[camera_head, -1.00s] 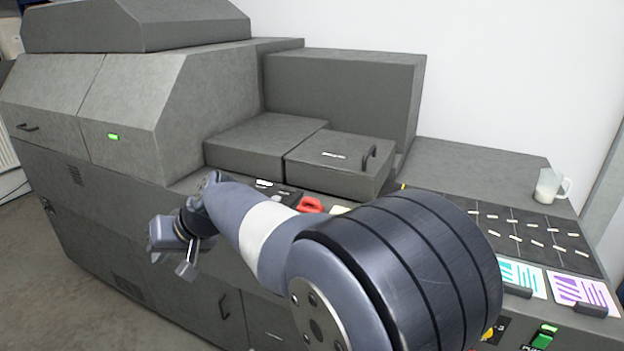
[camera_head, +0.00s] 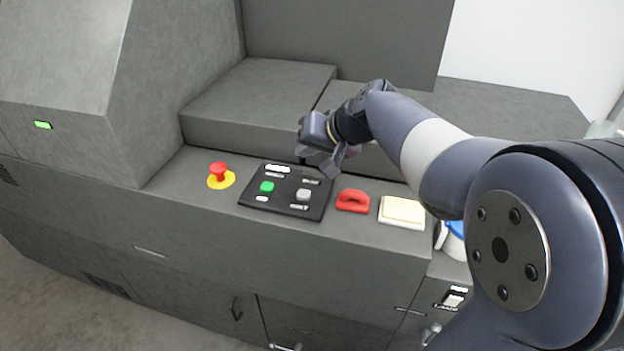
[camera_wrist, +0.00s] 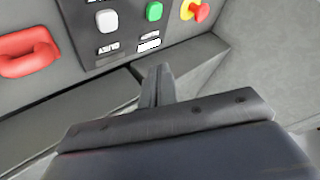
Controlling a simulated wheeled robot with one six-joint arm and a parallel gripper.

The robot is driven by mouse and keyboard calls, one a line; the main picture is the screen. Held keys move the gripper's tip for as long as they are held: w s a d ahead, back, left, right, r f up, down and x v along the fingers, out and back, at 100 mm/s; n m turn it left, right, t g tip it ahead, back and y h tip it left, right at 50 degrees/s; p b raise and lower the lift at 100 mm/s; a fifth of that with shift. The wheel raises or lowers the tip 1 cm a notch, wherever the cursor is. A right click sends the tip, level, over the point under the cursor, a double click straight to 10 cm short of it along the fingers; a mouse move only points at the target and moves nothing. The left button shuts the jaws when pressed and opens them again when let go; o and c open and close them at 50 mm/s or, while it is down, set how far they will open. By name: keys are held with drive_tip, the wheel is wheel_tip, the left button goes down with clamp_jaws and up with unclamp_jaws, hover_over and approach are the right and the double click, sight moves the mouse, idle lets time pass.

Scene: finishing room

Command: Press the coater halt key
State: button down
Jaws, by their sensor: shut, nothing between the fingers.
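A black control panel (camera_head: 285,207) on the machine's front ledge carries a green key (camera_head: 267,187) at left and a grey key (camera_head: 303,195) at right, each with a small label too blurred to read. I cannot tell by lettering which one is the coater halt key. In the wrist view the grey key (camera_wrist: 106,20) and green key (camera_wrist: 154,11) lie at the top, beyond the fingers. My gripper (camera_head: 335,172) is shut and empty, above and behind the panel's right end in the head view. Its closed fingers (camera_wrist: 156,72) show in the wrist view, apart from both keys.
A red mushroom button (camera_head: 219,171) on a yellow base stands left of the panel. A red handle (camera_head: 353,201) and a cream pad (camera_head: 402,211) lie to its right. Grey machine housings (camera_head: 260,95) rise behind the ledge.

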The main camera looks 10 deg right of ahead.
drive_tip(key=shift+s, duration=0.1)
idle(0.3)
drive_tip(key=b, duration=0.6)
hover_over(307, 196)
wheel_tip(307, 196, down, 8)
drive_tip(key=shift+r, duration=0.1)
drive_tip(key=shift+f+b, duration=0.35)
drive_tip(key=shift+f, duration=0.3)
idle(1.2)
drive_tip(key=shift+f+b, duration=0.3)
drive_tip(key=shift+b, duration=0.3)
drive_tip(key=shift+f+b, duration=0.4)
drive_tip(key=shift+b, duration=0.05)
idle(0.4)
idle(0.3)
drive_tip(key=shift+r+p, duration=0.55)
drive_tip(key=shift+r, duration=0.35)
